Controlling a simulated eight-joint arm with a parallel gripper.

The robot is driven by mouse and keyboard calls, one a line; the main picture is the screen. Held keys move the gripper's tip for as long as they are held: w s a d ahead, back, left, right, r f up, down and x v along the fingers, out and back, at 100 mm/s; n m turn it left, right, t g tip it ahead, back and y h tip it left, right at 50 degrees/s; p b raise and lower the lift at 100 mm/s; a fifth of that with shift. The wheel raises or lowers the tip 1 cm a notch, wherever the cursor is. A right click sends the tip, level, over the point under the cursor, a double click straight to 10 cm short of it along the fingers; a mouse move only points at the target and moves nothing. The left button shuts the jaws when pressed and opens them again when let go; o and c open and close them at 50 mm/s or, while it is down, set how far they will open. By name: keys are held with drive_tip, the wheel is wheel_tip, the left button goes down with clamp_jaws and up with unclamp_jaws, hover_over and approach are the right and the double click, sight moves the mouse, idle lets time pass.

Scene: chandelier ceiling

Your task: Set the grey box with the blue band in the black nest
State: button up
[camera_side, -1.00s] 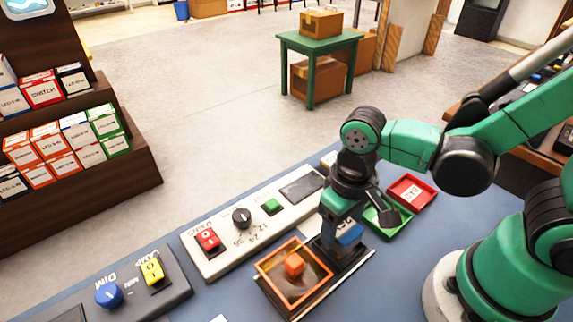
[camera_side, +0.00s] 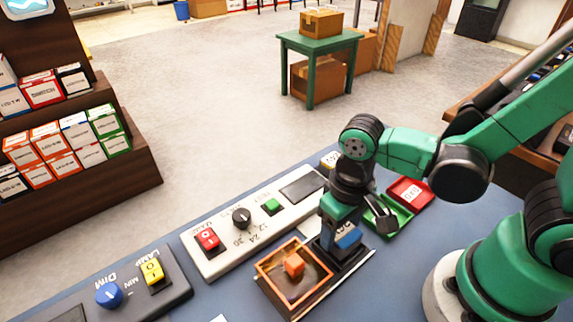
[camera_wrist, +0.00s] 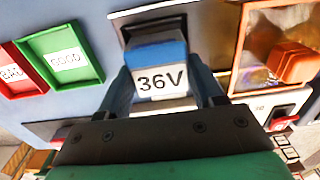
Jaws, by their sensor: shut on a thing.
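The grey box with the blue band (camera_wrist: 158,70) carries a "36V" label facing the wrist camera. My gripper (camera_wrist: 163,92) is shut on it, with one finger on each side. In the side view my gripper (camera_side: 345,222) points down and the box's blue band (camera_side: 348,240) shows below it. The black nest (camera_side: 362,259) lies under and around the box in the side view. Its dark edge also shows behind the box in the wrist view (camera_wrist: 128,20). The box hides most of the nest, and I cannot tell whether its bottom touches the nest.
An orange-rimmed tray (camera_side: 270,286) holding an orange block (camera_side: 294,264) sits beside the nest. A green tray (camera_side: 404,218) and a red tray (camera_side: 421,192) lie on the other side. A control panel (camera_side: 221,254) with a red switch, knob and green button runs behind.

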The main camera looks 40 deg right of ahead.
drive_tip(key=shift+f, duration=0.5)
idle(0.7)
drive_tip(key=o, duration=1.4)
drive_tip(key=shift+r, duration=3.75)
drive_tip(key=w+d+r+t, duration=0.1)
drive_tip(key=w+d+t, duration=0.1)
drive_tip(key=w+d+r+t, duration=0.2)
drive_tip(key=d, duration=0.1)
drive_tip(key=w+d+r+t, duration=0.1)
drive_tip(key=d+t, duration=0.1)
drive_tip(key=t, duration=0.1)
drive_tip(key=shift+w+d+r, duration=0.15)
drive_tip(key=shift+w+d, duration=0.1)
drive_tip(key=shift+w, duration=0.15)
